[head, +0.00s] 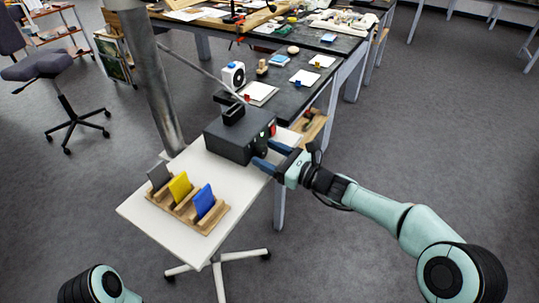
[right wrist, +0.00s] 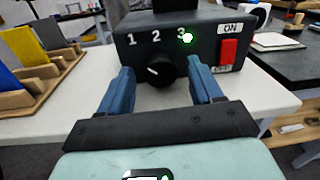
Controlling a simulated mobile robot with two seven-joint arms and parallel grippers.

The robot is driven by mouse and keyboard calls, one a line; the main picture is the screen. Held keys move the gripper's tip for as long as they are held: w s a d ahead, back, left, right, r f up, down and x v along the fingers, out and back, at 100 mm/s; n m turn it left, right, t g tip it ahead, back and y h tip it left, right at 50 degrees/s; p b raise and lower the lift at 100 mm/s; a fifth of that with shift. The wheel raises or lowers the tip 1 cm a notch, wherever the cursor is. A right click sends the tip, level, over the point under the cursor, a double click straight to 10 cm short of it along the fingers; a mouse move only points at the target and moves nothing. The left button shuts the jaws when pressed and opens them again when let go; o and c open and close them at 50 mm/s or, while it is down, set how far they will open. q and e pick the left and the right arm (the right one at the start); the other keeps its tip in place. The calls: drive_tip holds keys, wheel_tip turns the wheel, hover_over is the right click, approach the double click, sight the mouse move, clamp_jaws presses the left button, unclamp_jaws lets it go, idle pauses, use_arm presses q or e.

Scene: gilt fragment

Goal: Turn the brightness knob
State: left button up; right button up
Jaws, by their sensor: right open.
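A black box (head: 236,140) stands on the small white table. In the right wrist view its front face (right wrist: 125,52) carries the numbers 1, 2 and 3, a green light (right wrist: 187,38) by the 3, and a red switch (right wrist: 228,53) under an "ON" label. The black round knob (right wrist: 160,70) sits below the numbers; its white mark points to the upper left. My right gripper (head: 268,156) is open at the box front. Its blue fingers stand left and right of the knob, apart from it as far as I can tell. My left gripper is out of view.
A wooden rack (head: 188,208) with grey, yellow and blue plates stands on the white table (head: 141,207), left of the box. A metal post (head: 158,90) rises behind the table. A dark workbench (head: 302,95) with small items lies beyond.

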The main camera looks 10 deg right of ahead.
drive_tip(key=c, duration=1.1)
drive_tip(key=shift+o, duration=0.2)
drive_tip(key=m+p, duration=0.2)
drive_tip(key=p, duration=0.1)
drive_tip(key=m+p, duration=0.2)
drive_tip(key=p, duration=0.1)
drive_tip(key=shift+r, duration=0.3)
drive_tip(key=shift+f+m+p, duration=0.2)
drive_tip(key=shift+m+p, duration=0.5)
drive_tip(key=shift+m, duration=0.1)
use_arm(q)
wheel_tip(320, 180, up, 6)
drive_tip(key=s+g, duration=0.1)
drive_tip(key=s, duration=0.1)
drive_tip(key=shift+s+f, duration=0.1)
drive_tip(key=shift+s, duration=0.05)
use_arm(e)
drive_tip(key=o, duration=1.1)
drive_tip(key=shift+c, duration=0.2)
drive_tip(key=shift+d, duration=0.1)
